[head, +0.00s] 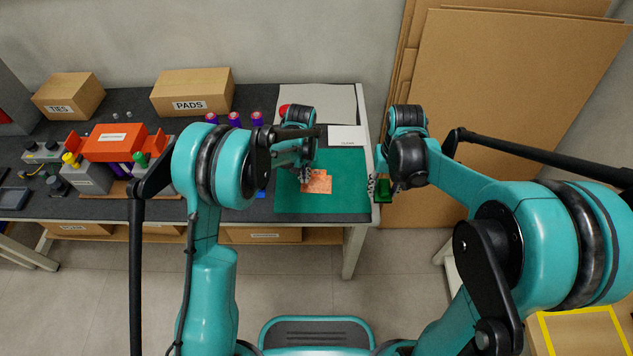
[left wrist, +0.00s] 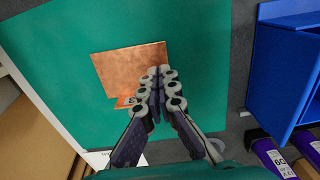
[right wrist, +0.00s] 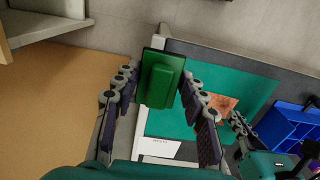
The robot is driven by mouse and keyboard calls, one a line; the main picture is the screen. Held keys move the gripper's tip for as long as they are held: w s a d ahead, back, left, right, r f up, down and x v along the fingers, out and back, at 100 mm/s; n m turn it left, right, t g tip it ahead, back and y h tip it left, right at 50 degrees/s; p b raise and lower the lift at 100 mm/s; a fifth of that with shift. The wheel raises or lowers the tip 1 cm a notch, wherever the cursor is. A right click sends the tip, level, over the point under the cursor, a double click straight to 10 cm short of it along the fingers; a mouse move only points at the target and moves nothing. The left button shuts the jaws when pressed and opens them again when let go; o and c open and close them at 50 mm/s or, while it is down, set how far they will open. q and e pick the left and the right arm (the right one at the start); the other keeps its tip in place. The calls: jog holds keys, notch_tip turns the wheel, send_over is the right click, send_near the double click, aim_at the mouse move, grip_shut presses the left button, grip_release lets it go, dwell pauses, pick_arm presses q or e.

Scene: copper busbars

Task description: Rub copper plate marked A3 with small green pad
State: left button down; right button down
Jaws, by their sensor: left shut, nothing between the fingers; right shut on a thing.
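The copper plate (head: 317,183) lies on the green mat (head: 285,200). In the left wrist view the plate (left wrist: 128,68) shows an orange label (left wrist: 126,101), partly hidden behind my fingers; its marking is only partly readable. My left gripper (head: 304,178) is shut and empty, its tips over the plate's edge (left wrist: 160,72); I cannot tell whether they touch it. My right gripper (head: 381,188) is shut on the green pad (head: 386,187), beyond the table's right edge. The pad (right wrist: 162,80) has a raised block and sits between the fingers in the right wrist view.
A white card (head: 347,137) lies behind the mat. Boxes marked TIES (head: 68,97) and PADS (head: 194,92) stand at the back left. A blue bin (right wrist: 288,126) is beside the mat. Cardboard sheets (head: 510,110) lean on the wall at right.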

pick_arm(q)
jog(key=shift+f+b, duration=0.65)
jog(key=shift+f, duration=0.25)
pick_arm(e)
jog(key=shift+f, duration=0.7)
